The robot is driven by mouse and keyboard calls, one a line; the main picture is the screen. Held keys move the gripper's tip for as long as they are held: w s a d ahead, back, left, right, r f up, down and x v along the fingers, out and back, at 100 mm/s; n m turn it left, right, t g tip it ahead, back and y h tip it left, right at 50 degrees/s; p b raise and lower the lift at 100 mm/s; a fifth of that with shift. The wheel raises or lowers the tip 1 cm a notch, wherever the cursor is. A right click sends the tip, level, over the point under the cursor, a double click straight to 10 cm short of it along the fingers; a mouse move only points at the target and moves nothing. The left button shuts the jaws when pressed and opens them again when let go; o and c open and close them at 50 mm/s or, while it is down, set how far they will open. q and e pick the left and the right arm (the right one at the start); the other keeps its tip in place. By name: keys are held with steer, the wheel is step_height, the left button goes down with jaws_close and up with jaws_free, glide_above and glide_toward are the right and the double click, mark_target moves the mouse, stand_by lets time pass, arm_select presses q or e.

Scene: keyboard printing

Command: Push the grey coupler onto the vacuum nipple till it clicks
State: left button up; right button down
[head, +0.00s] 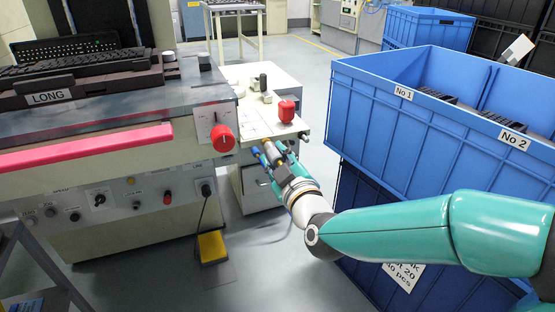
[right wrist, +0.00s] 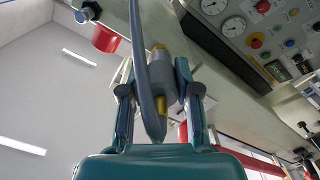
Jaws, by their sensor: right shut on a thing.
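My right gripper (head: 272,158) reaches out beside the right end of the machine, in front of the white cabinet. It is shut on the grey coupler (right wrist: 165,82), which shows between its fingers in the right wrist view with brass-coloured parts at both ends. A grey hose (right wrist: 143,70) crosses in front of the coupler there. In the head view the coupler (head: 273,154) is small and partly hidden by the fingers. I cannot make out the vacuum nipple with certainty, nor whether the coupler touches it. My left gripper is not in view.
The machine (head: 120,135) with a red knob (head: 222,140) stands at left. A red-topped object (head: 287,109) stands on the white cabinet (head: 262,190) behind the gripper. Blue crates (head: 370,120) fill the right side. A yellow pedal (head: 212,246) lies on the floor, otherwise clear nearby.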

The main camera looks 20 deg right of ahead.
steer(key=shift+w, duration=0.6)
steer(key=c, duration=0.7)
jaws_free()
steer(key=shift+c, duration=0.2)
steer(key=shift+s+d+b, duration=0.1)
steer(key=shift+s+b, duration=0.25)
steer(key=shift+s, duration=2.7)
steer(key=shift+r, duration=0.1)
step_height(320, 180, up, 10)
